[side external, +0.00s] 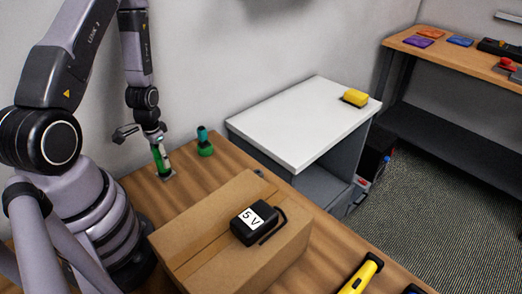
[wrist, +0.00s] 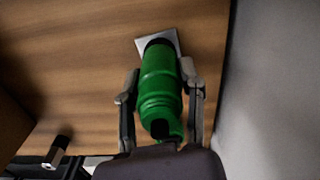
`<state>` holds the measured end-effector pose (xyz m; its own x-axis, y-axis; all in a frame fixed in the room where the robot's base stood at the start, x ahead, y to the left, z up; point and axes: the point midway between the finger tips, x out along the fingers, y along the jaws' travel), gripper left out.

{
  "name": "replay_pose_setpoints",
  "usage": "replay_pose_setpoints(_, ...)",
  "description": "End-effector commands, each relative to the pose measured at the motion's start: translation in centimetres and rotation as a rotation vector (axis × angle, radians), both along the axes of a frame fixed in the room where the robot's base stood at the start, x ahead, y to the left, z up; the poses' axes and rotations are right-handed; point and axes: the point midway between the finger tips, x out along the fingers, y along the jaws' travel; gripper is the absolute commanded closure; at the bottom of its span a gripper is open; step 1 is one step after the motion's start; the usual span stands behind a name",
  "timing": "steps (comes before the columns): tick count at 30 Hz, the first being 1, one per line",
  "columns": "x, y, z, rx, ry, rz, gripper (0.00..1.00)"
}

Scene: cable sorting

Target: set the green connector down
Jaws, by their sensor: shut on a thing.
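The green connector (side external: 160,160) is upright between the fingers of my gripper (side external: 156,141), near the back left of the wooden table. In the wrist view the green connector (wrist: 160,82) fills the space between the two fingers, and my gripper (wrist: 161,88) is shut on it. Its dark far end is over a small pale square plate (side external: 169,176), which also shows in the wrist view (wrist: 171,37). I cannot tell whether the end touches the plate.
A teal and green piece (side external: 204,143) stands to the right. A cardboard box (side external: 196,235) with a black 5 V adapter (side external: 247,228) is in front. A white-topped cabinet (side external: 290,120) holds a yellow block (side external: 355,97). A wall is close behind. Bare wood surrounds the plate.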

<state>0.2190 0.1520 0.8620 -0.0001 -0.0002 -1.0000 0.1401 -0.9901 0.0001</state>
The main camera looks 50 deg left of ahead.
Motion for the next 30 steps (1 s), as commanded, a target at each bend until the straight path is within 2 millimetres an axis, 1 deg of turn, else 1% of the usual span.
replay_pose_setpoints(4,0.0,0.0,0.3,0.001,-0.002,0.0,1.0)
replay_pose_setpoints(8,0.1,0.1,1.5,0.002,-0.003,0.0,1.0)
replay_pose_setpoints(11,0.1,0.1,3.0,0.004,-0.006,0.0,1.0)
replay_pose_setpoints(18,0.1,0.1,7.4,0.004,-0.006,0.0,1.0)
replay_pose_setpoints(23,0.2,0.0,9.3,0.003,-0.004,-0.002,1.0)
replay_pose_setpoints(26,1.0,-0.8,9.7,0.001,-0.002,-0.018,1.0)
replay_pose_setpoints(29,2.7,-2.7,9.6,0.0,-0.001,-0.047,1.0)
replay_pose_setpoints(30,3.5,-3.6,9.5,0.0,0.001,-0.059,1.0)
